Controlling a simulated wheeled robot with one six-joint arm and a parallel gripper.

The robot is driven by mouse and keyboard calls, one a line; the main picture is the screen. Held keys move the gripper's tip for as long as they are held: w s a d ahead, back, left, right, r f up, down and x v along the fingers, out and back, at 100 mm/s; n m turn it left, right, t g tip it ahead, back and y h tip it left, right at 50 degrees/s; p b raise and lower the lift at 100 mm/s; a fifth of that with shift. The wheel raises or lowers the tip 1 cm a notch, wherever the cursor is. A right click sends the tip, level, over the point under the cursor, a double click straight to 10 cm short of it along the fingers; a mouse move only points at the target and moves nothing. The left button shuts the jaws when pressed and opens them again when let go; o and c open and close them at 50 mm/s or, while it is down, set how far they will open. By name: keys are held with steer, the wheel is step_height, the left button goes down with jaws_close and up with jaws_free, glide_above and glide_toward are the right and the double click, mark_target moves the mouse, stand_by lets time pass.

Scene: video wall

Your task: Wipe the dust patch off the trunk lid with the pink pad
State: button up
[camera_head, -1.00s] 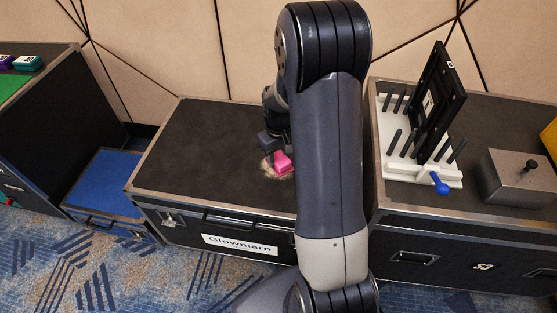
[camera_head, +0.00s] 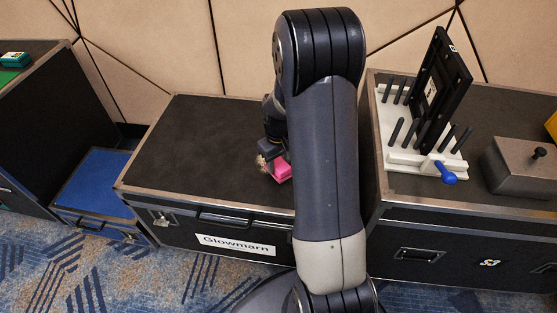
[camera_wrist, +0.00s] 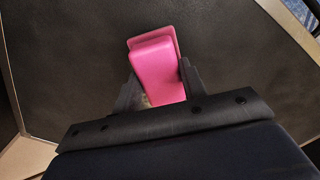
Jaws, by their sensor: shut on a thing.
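The pink pad (camera_head: 280,171) is at the middle right of the black trunk lid (camera_head: 205,145), partly behind my arm. My gripper (camera_head: 274,153) is shut on the pad, above the lid. In the wrist view, the pad (camera_wrist: 158,72) sits between the two dark fingers of my gripper (camera_wrist: 156,88). The pad is low at the lid; whether it touches is hard to tell. A pale, tan dust patch (camera_head: 262,162) shows just left of the pad. A small pale bit also shows between the fingers in the wrist view. My gripper and arm hide the area behind.
Right of the trunk, another black case (camera_head: 400,205) carries a white pegged rack (camera_head: 402,160) with a black frame, and a grey box (camera_head: 520,168). A low blue-topped case (camera_head: 95,180) stands at left. The lid's left half is clear.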

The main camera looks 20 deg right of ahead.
steer(key=shift+f+b, duration=0.7)
steer(key=shift+f, duration=0.3)
stand_by(0.5)
